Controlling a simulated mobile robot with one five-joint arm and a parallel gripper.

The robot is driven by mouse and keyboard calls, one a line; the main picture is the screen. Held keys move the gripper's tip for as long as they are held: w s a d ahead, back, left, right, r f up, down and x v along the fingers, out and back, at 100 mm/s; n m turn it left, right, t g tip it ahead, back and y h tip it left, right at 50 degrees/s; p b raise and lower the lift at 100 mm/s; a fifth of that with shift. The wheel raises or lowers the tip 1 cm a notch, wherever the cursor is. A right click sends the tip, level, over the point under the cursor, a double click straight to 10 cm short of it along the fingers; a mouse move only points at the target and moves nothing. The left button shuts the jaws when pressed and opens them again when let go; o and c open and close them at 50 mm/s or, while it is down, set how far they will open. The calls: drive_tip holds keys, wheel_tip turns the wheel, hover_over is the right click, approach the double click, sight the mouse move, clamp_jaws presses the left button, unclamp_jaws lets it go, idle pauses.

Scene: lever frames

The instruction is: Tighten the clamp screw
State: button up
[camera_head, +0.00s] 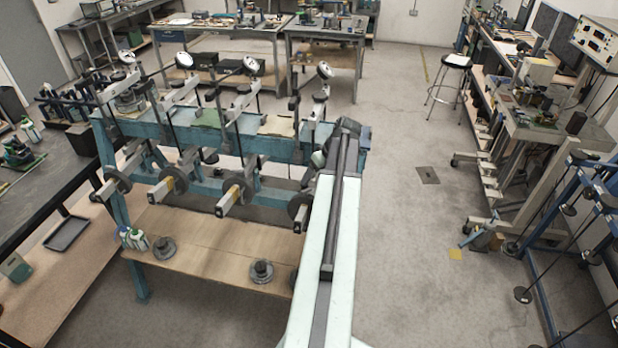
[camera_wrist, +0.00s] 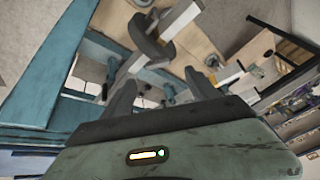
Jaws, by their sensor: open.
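The teal frame (camera_head: 160,128) carries several pale lever beams (camera_head: 160,190) with grey discs (camera_head: 231,187) and dial gauges (camera_head: 184,60). My arm reaches over its right end, where its tip hides part of the frame. In the wrist view my gripper (camera_wrist: 158,88) is open, its two dark fingers apart with nothing visibly held. A pale beam (camera_wrist: 181,21) with a curved grey disc (camera_wrist: 150,42) lies beyond the fingertips. The teal frame (camera_wrist: 48,70) fills the left there. I cannot clearly pick out the clamp screw in either view.
A wooden shelf (camera_head: 205,240) under the beams holds loose round weights (camera_head: 262,271) and small bottles (camera_head: 133,238). A dark bench (camera_head: 60,165) stands close at left. A blue rack (camera_head: 572,240) stands at right. The floor (camera_head: 400,240) between is mostly clear.

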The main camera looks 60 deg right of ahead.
sight(307, 189)
drive_tip(key=b+x, duration=0.3)
drive_tip(key=x, duration=0.1)
drive_tip(key=b+x, duration=0.4)
drive_tip(key=shift+s+d+b, duration=0.2)
drive_tip(key=shift+d+b, duration=0.05)
drive_tip(key=shift+b, duration=0.05)
drive_tip(key=shift+r, duration=0.1)
drive_tip(key=shift+c, duration=0.3)
